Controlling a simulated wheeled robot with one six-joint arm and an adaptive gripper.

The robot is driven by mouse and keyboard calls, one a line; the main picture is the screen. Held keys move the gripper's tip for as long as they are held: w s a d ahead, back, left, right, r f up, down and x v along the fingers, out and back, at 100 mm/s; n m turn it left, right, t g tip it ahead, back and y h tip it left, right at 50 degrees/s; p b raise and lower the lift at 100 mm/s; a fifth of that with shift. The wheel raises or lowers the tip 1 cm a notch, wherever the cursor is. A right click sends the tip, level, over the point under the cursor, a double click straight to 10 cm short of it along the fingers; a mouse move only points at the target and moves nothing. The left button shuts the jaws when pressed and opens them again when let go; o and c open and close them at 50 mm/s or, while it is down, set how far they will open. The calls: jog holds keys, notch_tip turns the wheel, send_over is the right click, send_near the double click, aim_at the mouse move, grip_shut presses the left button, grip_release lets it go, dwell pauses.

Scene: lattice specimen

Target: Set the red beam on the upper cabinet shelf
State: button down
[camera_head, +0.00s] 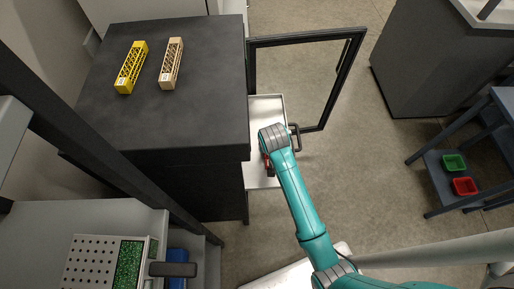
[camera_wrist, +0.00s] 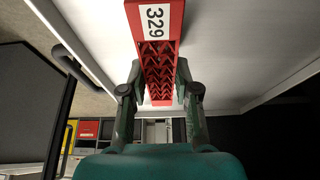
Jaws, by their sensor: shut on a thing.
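The red beam (camera_wrist: 156,50) is a lattice bar with a white label reading 329. In the wrist view it runs away from the camera between the two fingers of my gripper (camera_wrist: 158,88), which are shut on it. In the head view only a small red part of the beam (camera_head: 269,166) shows beside my wrist. A pale cabinet shelf (camera_head: 262,108) shows at the open front of the dark cabinet (camera_head: 190,110). In the wrist view a pale panel (camera_wrist: 225,50) lies behind the beam; whether they touch I cannot tell. The cabinet's inside is mostly hidden in the head view.
The cabinet's framed door (camera_head: 336,88) stands open to the right. A yellow beam (camera_head: 131,67) and a tan beam (camera_head: 171,63) lie on the cabinet top. A blue-grey rack with green (camera_head: 454,163) and red (camera_head: 465,186) bins stands at right. Floor between is clear.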

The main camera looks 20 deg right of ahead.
aim_at(257, 150)
jog(key=a, duration=0.2)
jog(key=w+a, duration=0.1)
jog(key=a, duration=0.1)
jog(key=shift+w, duration=0.15)
jog(key=shift+d+f, duration=0.15)
jog(key=shift+f, duration=0.45)
jog(key=c, duration=0.9)
grip_release()
jog(key=shift+f, duration=0.1)
jog(key=shift+o, duration=0.2)
jog(key=shift+r, duration=0.4)
jog(key=s+a, duration=0.1)
jog(key=s, duration=0.3)
jog(key=s+a, duration=0.1)
jog(key=s, duration=0.3)
jog(key=s+a, duration=0.2)
jog(key=s, duration=0.2)
jog(key=shift+r, duration=0.3)
